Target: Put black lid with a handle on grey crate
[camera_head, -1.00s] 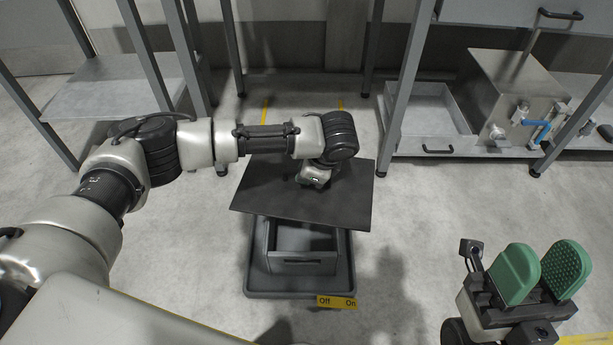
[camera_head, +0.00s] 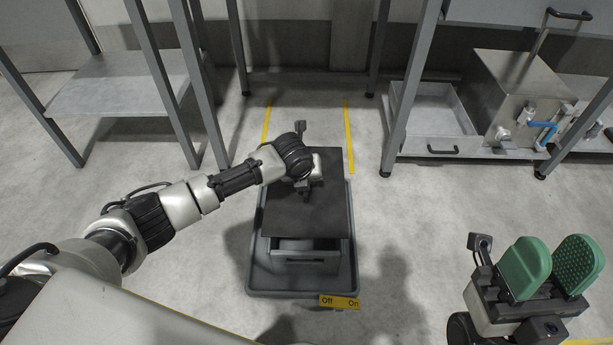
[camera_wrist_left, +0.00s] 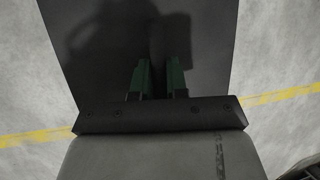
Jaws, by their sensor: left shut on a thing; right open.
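The black lid (camera_head: 330,215) is a flat dark plate over the grey crate (camera_head: 305,262) in the head view. It covers most of the crate's opening, and the crate's front wall shows below its near edge. Whether the lid touches the rim cannot be told. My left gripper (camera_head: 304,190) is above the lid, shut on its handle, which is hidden. In the left wrist view the green fingers (camera_wrist_left: 158,80) reach down to the dark lid (camera_wrist_left: 210,45). My right gripper (camera_head: 551,268), with green pads, is open and empty at the lower right.
The crate stands on a grey wheeled base (camera_head: 258,283) with a yellow Off/On label (camera_head: 340,302). Yellow floor lines (camera_head: 349,140) run behind it. A metal shelf rack (camera_head: 120,85) stands left, a steel bench with a drawer (camera_head: 430,110) right. Floor around the base is clear.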

